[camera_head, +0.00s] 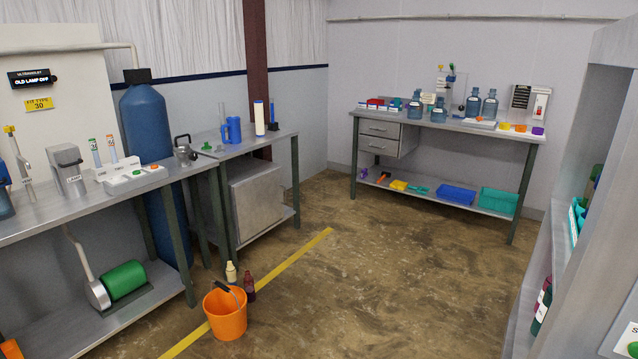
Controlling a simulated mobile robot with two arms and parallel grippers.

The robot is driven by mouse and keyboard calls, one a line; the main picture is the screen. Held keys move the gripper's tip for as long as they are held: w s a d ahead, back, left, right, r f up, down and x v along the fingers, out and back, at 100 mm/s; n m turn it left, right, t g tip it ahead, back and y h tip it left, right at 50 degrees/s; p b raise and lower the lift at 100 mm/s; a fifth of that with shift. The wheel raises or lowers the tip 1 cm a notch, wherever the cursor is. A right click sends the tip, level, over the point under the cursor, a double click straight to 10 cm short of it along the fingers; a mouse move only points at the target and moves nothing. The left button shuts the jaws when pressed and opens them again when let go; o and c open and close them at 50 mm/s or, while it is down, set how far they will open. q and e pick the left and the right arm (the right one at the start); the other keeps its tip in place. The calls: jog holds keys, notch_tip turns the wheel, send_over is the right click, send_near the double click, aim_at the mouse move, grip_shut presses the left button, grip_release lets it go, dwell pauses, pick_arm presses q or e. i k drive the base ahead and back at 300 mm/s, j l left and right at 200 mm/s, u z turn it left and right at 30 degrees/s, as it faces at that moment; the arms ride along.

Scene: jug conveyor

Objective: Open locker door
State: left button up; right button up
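No door clearly marked as a locker shows. A closed grey metal box (257,207) stands on the lower shelf of the small bench at left centre; its plain front may be a door, but I cannot make out a handle. A tall grey open-fronted shelf unit (549,262) stands at the right edge, cut off by the picture, with bottles (541,305) on its shelves. I cannot tell which of these is the locker. Neither of my grippers is in view.
An orange bucket (226,315) and two small bottles stand on the floor by a yellow line (290,262). A long bench (45,215) runs along the left, beside a blue tank (160,125). A back bench (470,135) holds jugs. The middle floor is clear.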

aim_at(258, 201)
jog(key=i, duration=2.65)
